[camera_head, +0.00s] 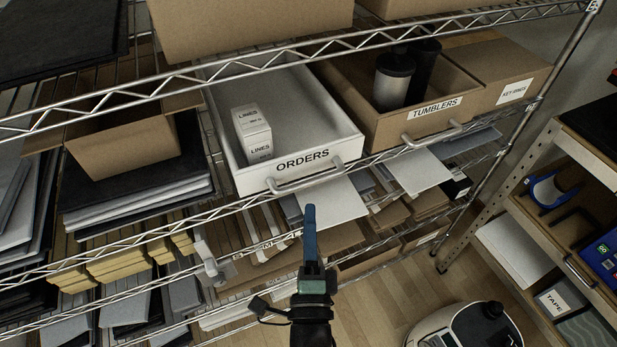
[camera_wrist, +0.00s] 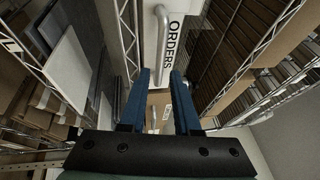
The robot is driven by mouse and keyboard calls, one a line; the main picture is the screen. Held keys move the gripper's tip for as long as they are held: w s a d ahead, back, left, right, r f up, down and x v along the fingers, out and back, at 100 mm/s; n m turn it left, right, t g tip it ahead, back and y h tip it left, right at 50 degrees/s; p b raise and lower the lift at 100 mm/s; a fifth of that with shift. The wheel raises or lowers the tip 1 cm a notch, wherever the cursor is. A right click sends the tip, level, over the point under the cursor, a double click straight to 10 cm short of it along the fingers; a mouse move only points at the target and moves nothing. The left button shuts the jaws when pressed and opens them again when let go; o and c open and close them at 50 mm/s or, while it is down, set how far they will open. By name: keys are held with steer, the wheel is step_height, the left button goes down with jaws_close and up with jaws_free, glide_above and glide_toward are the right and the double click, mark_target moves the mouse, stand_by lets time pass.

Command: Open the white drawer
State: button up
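The white drawer (camera_head: 348,133) is an open-topped box on the middle wire shelf, its front labelled ORDERS and near the shelf's front edge. Its light bar handle (camera_head: 305,176) runs across the front; in the wrist view the handle (camera_wrist: 161,38) lies beyond my fingertips, roughly in line with the gap between them. My gripper (camera_head: 310,212) has blue fingers and is in front of and below the handle, apart from it. In the wrist view my gripper (camera_wrist: 160,78) is open, with nothing between the fingers.
Small white LINES boxes (camera_head: 252,134) stand inside the drawer. A cardboard TUMBLERS bin (camera_head: 372,133) with dark cups is close on the right. An upper wire shelf (camera_head: 300,48) crosses above the drawer's back. A white sheet (camera_head: 333,201) lies below the handle.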

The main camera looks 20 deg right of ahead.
mark_target(309, 180)
steer(key=x, duration=0.8)
steer(key=shift+w, duration=0.1)
steer(key=shift+c, duration=0.3)
jaws_close()
stand_by(0.9)
